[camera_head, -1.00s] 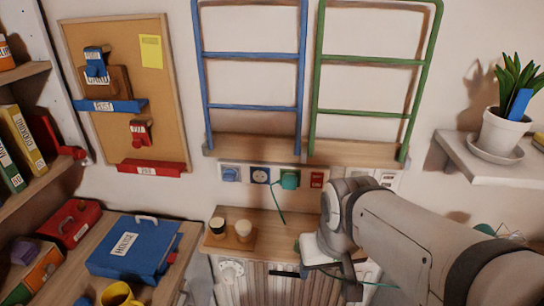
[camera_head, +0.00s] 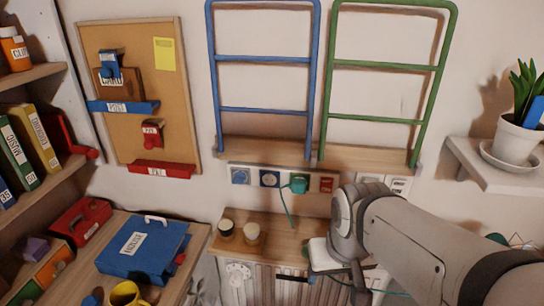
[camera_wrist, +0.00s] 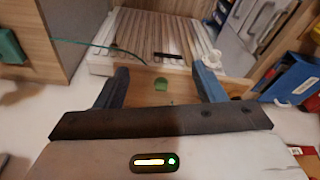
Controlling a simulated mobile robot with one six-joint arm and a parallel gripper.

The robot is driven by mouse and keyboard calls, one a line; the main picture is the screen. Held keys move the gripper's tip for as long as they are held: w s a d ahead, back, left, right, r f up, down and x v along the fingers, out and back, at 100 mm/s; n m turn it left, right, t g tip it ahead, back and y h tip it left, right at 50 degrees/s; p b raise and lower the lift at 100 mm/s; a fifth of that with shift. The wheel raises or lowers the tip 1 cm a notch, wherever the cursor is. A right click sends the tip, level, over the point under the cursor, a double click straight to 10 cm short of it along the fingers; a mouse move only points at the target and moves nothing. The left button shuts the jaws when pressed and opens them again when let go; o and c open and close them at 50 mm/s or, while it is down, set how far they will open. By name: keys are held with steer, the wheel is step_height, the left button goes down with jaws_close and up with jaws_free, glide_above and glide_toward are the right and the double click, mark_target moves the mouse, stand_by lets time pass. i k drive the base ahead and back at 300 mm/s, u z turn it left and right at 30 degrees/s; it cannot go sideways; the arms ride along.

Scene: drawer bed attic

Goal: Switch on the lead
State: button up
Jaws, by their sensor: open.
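The lead is a socket strip (camera_head: 280,180) on the wall under the shelf board. Whether the switch is on or off is too small to tell. A thin green cord hangs from the plug. My gripper (camera_wrist: 162,88) is open and empty, with its two blue fingers apart. In the head view it is partly hidden by my own arm, below and apart from the strip. The strip is not clearly seen in the wrist view.
Blue (camera_head: 262,60) and green (camera_head: 385,65) ladder frames rise above the strip. A blue folder (camera_head: 143,250) lies on the left desk. White sockets (camera_head: 398,186) are right of the strip.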

mark_target(326, 182)
steer(key=z, duration=1.2)
steer(key=k, duration=0.85)
steer(key=u, duration=0.65)
steer(key=i, duration=1)
steer(key=u, duration=0.05)
